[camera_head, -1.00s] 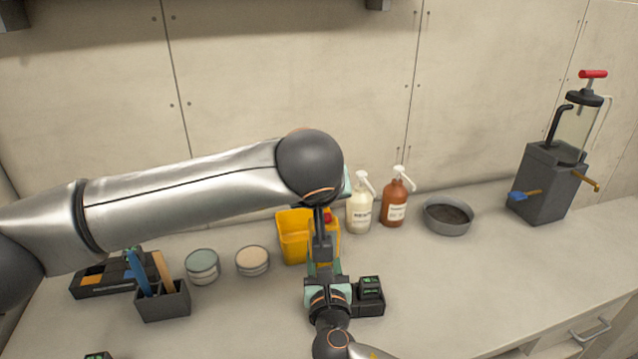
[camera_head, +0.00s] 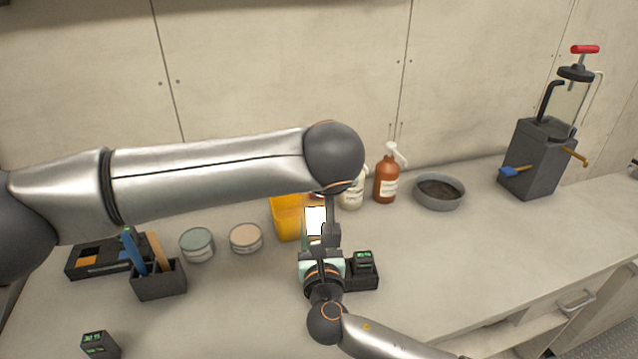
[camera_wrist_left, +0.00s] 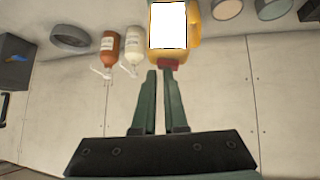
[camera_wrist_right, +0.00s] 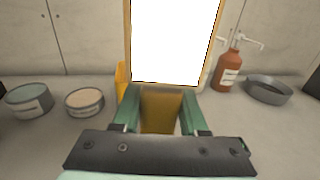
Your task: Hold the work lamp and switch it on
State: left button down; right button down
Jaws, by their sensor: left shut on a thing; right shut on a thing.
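The work lamp (camera_head: 316,220) is upright above the bench, its panel glowing bright white. It fills the top middle of the right wrist view (camera_wrist_right: 177,40), with a yellow-brown lower part between my fingers. My right gripper (camera_wrist_right: 160,108) is shut on that lower part. In the left wrist view, upside down, the lit panel (camera_wrist_left: 168,25) shows with a red part (camera_wrist_left: 169,64) at its edge. My left gripper (camera_wrist_left: 160,75) has its green fingers closed together, with their tips at the red part. My left arm hides part of the lamp in the head view.
A yellow bin (camera_head: 286,217) stands behind the lamp, with a white bottle (camera_head: 351,190) and brown bottle (camera_head: 386,180) to its right. A grey bowl (camera_head: 440,205) is further right. Two tins (camera_head: 197,246) and a tool holder (camera_head: 158,282) stand left. The right front bench is clear.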

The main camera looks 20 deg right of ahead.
pick_arm(q)
jog(key=shift+s+d+f, duration=0.1)
jog(key=shift+s+f, duration=0.15)
jog(key=shift+f, duration=0.35)
jog(key=shift+a, duration=0.2)
jog(key=shift+w+a, duration=0.15)
jog(key=shift+a, duration=0.45)
jog(key=s+r, duration=0.7)
jog(key=r, duration=0.5)
jog(key=shift+r, duration=0.15)
jog(key=shift+a, duration=0.1)
